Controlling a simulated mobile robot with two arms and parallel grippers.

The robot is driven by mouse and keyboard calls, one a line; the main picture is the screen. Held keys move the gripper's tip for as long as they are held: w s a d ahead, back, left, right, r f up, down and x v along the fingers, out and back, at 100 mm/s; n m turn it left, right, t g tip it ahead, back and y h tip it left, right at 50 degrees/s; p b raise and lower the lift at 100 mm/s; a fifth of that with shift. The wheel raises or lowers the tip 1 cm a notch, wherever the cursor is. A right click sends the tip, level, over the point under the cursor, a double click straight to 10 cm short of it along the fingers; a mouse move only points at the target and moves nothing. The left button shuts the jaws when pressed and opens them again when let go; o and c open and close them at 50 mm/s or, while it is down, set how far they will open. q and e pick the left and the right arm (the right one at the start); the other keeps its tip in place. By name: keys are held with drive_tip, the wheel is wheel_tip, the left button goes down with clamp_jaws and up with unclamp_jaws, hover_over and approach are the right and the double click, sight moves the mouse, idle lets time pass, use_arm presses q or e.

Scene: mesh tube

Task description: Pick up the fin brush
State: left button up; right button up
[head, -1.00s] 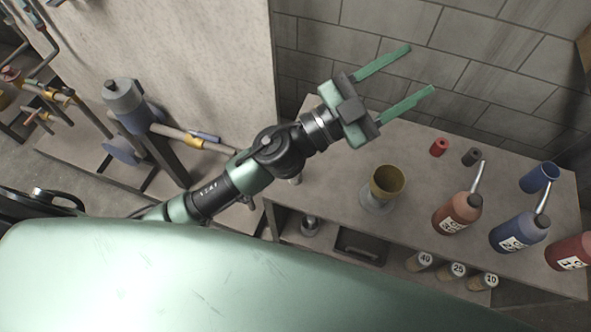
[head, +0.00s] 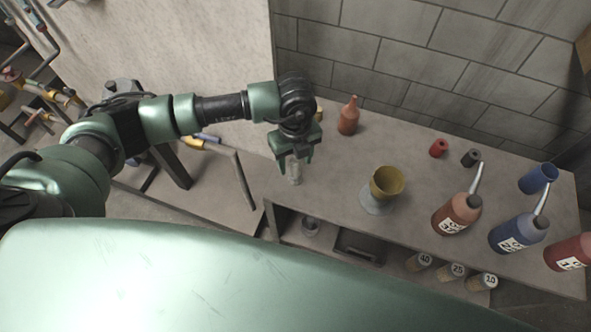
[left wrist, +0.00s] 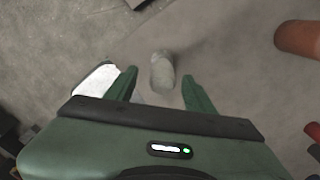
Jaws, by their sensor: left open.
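A small pale grey cylinder (head: 295,174) stands at the left end of the bench in the head view. It looks like the fin brush, but no bristles can be made out. My left gripper (head: 294,160) points down over it, with its green fingers apart. In the left wrist view the grey cylinder (left wrist: 162,72) shows in the gap between the open fingertips (left wrist: 160,80), with clear space to the right finger. I cannot tell how far down the fingers reach around it. My right gripper is in neither view.
A red-brown bottle (head: 348,116) stands right of the gripper, also seen in the left wrist view (left wrist: 300,38). A brass cup (head: 387,183) is nearer the bench front. Labelled bottles (head: 457,213) stand farther right. The bench top (head: 335,165) between gripper and cup is clear.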

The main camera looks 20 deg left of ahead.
sight(295, 169)
use_arm(q)
drive_tip(key=f, duration=0.3)
drive_tip(key=f+p, duration=0.1)
drive_tip(key=f, duration=0.1)
drive_tip(key=shift+w, duration=0.25)
clamp_jaws()
drive_tip(key=shift+r, duration=0.1)
drive_tip(key=shift+r, duration=0.1)
